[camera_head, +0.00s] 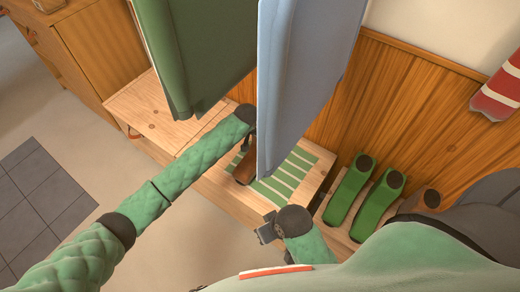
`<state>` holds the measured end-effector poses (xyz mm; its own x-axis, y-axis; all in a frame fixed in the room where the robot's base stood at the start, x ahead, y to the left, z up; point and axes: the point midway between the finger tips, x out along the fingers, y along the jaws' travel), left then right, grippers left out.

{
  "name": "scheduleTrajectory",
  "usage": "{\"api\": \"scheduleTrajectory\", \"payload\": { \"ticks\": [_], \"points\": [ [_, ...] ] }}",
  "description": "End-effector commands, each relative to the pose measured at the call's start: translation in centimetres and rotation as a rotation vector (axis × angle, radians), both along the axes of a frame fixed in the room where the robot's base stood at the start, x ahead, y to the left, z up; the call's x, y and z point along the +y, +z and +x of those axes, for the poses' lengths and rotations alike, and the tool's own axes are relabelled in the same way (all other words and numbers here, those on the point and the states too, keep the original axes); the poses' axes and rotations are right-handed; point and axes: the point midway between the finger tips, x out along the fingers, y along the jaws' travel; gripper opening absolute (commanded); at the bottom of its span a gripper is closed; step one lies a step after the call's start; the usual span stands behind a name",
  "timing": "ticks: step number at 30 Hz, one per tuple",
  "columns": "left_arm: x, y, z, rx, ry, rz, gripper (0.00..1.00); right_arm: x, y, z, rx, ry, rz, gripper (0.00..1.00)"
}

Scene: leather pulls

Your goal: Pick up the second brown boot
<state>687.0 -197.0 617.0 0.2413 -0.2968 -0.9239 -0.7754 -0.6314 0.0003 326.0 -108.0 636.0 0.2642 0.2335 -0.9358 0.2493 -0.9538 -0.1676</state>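One brown boot (245,168) is on the green-and-white striped mat (295,176) on the wooden bench, partly hidden by the hanging blue garment. Another brown boot (427,200) with a dark opening is at the right, beside the green boots and partly hidden by my body. My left gripper (250,140) is just above the boot on the mat; its fingers are mostly hidden by the blue garment, and I cannot tell if they touch the boot. My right gripper (266,233) is low in front of the bench, away from both boots; its jaws are too small to read.
A green garment (200,50) and a blue garment (300,75) hang over the bench (150,112). Two green boots (349,190) stand at the right by the wood-panelled wall (420,110). A wooden cabinet (95,45) is at the back left. Floor at the left is clear.

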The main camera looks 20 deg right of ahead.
Motion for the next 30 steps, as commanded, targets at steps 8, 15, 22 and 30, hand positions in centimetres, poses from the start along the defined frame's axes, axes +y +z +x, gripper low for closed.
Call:
{"api": "scheduleTrajectory", "payload": {
  "ticks": [8,15,22,30],
  "points": [
    [-0.16,-0.58,0.13,0.0,-0.001,0.0,0.95,-0.03,-0.12,-0.66,0.016,0.0,-0.002,0.0],
    [-0.14,-0.57,0.13,0.0,-0.001,0.0,0.57,0.06,0.06,-0.33,0.007,0.001,0.0,0.0],
    [-0.13,-0.56,0.12,0.0,-0.001,0.0,0.12,0.08,0.25,0.05,-0.001,0.001,0.001,0.0],
    [-0.18,-0.42,0.16,-0.001,-0.001,-0.001,0.03,0.09,0.31,0.16,-0.002,0.002,0.001,0.0]
  ]
}}
